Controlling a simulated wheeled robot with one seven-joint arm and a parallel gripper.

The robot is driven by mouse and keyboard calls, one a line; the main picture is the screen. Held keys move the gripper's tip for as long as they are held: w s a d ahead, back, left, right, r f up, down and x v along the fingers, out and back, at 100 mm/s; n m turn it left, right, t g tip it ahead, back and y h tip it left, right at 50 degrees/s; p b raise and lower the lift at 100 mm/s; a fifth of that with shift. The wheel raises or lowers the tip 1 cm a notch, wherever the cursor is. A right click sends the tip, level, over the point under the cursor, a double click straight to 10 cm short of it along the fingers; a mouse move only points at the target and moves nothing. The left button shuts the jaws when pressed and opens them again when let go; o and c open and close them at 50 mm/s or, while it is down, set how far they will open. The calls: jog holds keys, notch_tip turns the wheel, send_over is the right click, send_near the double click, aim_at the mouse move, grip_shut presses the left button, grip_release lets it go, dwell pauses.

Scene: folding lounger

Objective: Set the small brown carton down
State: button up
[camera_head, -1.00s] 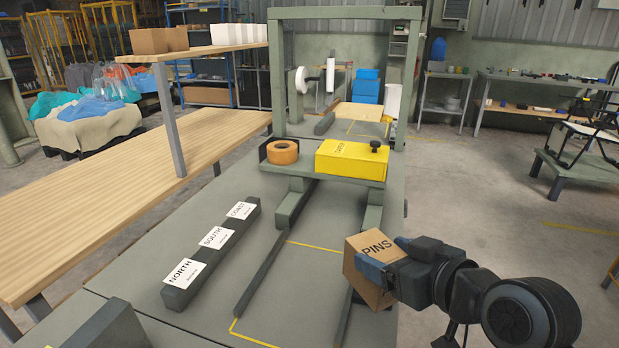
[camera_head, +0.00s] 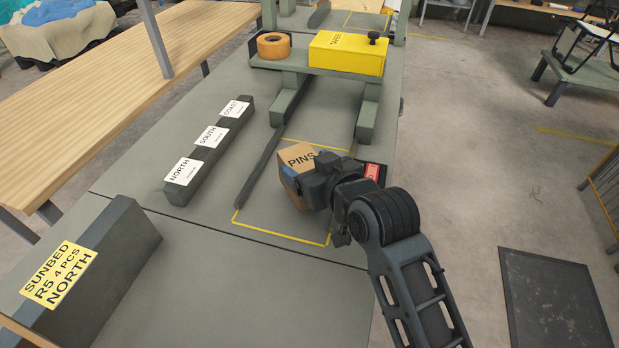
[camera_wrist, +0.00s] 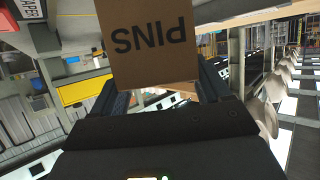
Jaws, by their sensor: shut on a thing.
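The small brown carton (camera_head: 294,165), marked PINS, is in my gripper (camera_head: 308,180). In the head view it is over the yellow-outlined area (camera_head: 283,238) of the grey table, and my gripper hides part of it. I cannot tell whether its underside touches the table. In the wrist view the carton (camera_wrist: 150,45) fills the top middle, its lettering upside down, between the two fingers of my gripper (camera_wrist: 165,95).
A grey rail (camera_head: 259,170) runs along the left of the outlined area. A bar with NORTH, SOUTH and COAST labels (camera_head: 208,137) lies further left. A stand with a yellow box (camera_head: 345,56) and tape roll (camera_head: 273,45) is behind. A SUNBED block (camera_head: 100,270) stands front left.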

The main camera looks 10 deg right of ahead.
jog(key=shift+f, duration=1.8)
jog(key=shift+f, duration=0.15)
jog(key=o, duration=1.4)
jog(key=shift+f, duration=0.1)
jog(key=shift+c, duration=0.2)
jog(key=shift+r, duration=0.25)
jog(key=shift+s+d, duration=0.1)
jog(key=shift+s, duration=0.2)
jog(key=v, duration=1.1)
jog(key=shift+r, duration=0.2)
jog(key=shift+s, duration=0.15)
